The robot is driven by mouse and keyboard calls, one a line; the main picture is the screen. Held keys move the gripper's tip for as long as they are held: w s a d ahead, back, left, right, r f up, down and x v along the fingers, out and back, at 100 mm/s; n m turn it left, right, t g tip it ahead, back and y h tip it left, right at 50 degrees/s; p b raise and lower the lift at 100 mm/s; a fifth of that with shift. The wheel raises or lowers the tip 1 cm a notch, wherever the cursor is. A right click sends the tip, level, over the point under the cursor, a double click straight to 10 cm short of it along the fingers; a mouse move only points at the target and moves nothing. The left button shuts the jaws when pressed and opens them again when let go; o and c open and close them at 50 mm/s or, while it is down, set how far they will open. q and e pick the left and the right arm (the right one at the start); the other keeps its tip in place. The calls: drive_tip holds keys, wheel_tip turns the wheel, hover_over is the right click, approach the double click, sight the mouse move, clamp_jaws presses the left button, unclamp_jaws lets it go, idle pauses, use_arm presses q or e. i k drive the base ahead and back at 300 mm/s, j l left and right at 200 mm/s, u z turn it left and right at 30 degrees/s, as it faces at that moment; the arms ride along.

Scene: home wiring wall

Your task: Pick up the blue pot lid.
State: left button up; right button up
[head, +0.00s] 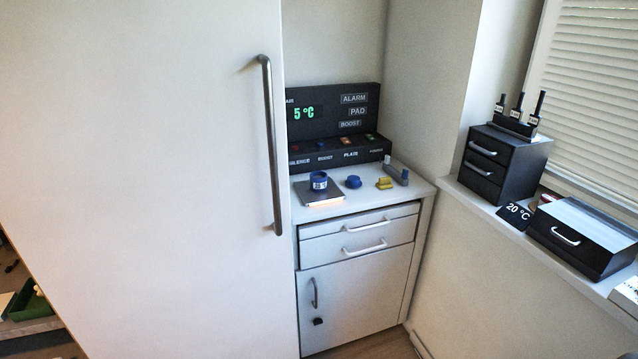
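A small blue lid with a raised knob (353,182) lies on the white cabinet top, on bare surface. To its left, a blue pot with a white label (319,183) stands on a flat grey plate (318,196) whose front edge glows orange. To the lid's right lies a small yellow object (385,183). Neither of my grippers is in view.
A large white door (150,170) with a long grey handle (270,145) fills the left. A dark control panel (335,115) stands behind the lid. A grey object (397,174) is at right. On the sill are a dark drawer unit (505,165) and a black box (580,240).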

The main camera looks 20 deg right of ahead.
sight(353, 181)
drive_tip(key=i+l+z, duration=0.1)
drive_tip(key=l+z, duration=0.15)
drive_tip(key=l, duration=0.2)
drive_tip(key=i+l+z, duration=0.1)
drive_tip(key=l+z, duration=0.15)
drive_tip(key=l, duration=0.15)
drive_tip(key=i+l+z, duration=0.25)
drive_tip(key=l, duration=0.15)
drive_tip(key=i+l+z, duration=0.25)
drive_tip(key=l, duration=0.15)
drive_tip(key=k, duration=0.1)
